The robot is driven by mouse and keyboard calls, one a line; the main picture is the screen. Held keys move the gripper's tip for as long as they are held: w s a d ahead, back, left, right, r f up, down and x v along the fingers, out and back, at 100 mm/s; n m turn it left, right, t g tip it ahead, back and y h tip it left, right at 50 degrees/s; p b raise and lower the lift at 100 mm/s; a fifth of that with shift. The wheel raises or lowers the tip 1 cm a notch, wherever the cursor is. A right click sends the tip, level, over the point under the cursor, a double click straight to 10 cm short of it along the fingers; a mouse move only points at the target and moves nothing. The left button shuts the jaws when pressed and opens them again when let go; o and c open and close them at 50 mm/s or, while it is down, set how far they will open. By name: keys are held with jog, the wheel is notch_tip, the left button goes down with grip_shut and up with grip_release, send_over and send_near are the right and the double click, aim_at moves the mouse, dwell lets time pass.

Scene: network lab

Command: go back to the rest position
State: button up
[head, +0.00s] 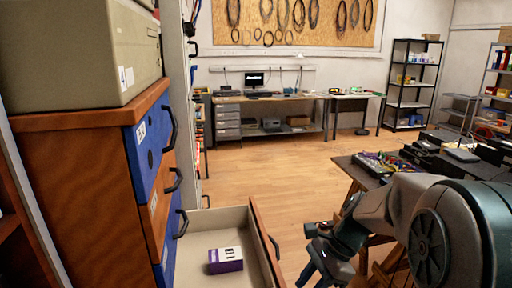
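My gripper (322,268) is at the lower right of the head view, at the end of my bent arm. It hangs just right of an open drawer (262,232), apart from its front panel. It looks empty, but I cannot tell how far its dark fingers are apart. The drawer is pulled out from a wooden cabinet (85,185) with blue fronts and black handles. A purple and white box (226,260) lies inside the drawer.
A large olive case (75,55) sits on the cabinet. A dark table (350,168) with cables and devices stands right, beside my arm. A workbench (262,100) and a black shelf (408,85) stand at the back. The wooden floor (255,165) between is clear.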

jog(key=s+d+r+n+t+h, duration=0.2)
jog(key=s+n+h, duration=0.4)
jog(key=s+n, duration=0.5)
jog(key=shift+d+r+n+t, duration=0.35)
jog(key=shift+d+n+t, duration=0.3)
jog(key=shift+n+t, duration=1.1)
jog(key=shift+d+n+g, duration=0.1)
jog(key=shift+n+g, duration=0.25)
jog(key=shift+g, duration=0.1)
